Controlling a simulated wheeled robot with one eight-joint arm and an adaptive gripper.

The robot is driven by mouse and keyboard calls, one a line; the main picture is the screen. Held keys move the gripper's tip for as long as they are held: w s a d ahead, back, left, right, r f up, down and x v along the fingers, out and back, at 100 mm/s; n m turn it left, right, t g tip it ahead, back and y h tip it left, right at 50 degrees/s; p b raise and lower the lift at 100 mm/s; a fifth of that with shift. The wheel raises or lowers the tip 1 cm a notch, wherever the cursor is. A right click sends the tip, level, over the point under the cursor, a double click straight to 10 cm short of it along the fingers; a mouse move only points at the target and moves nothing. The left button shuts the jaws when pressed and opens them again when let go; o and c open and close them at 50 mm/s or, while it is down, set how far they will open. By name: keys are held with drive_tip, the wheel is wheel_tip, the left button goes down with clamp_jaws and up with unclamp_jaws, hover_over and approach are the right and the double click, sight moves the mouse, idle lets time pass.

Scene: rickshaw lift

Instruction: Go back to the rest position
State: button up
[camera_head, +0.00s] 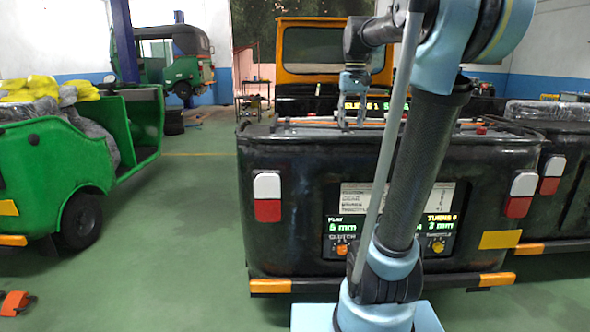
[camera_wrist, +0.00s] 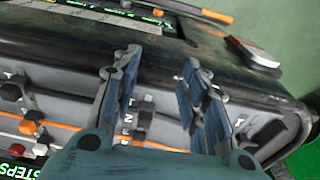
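My gripper (camera_head: 354,98) hangs over the top ledge of the black rickshaw rear (camera_head: 300,190) in the head view, with its fingers pointing down. In the wrist view my gripper (camera_wrist: 160,85) shows two blue-padded fingers spread apart with nothing between them. Below them is the grey control ledge (camera_wrist: 65,82) with several black switches and an orange cable (camera_wrist: 65,127). A red button (camera_wrist: 28,127) is at the lower left there. Whether a fingertip touches the ledge cannot be told.
The rear panel carries a lit display with two knobs; one is the orange throttle knob (camera_head: 437,247). A green rickshaw (camera_head: 70,170) with yellow and grey bags stands at the left. An orange-framed rickshaw (camera_head: 310,45) is behind. Green floor (camera_head: 185,225) is clear between them.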

drive_tip(key=s+f+t, duration=0.1)
drive_tip(key=s+f, duration=2.5)
drive_tip(key=f, duration=0.4)
drive_tip(key=shift+d+f, duration=0.15)
drive_tip(key=shift+f, duration=0.1)
drive_tip(key=shift+w+f, duration=0.2)
drive_tip(key=shift+w, duration=0.25)
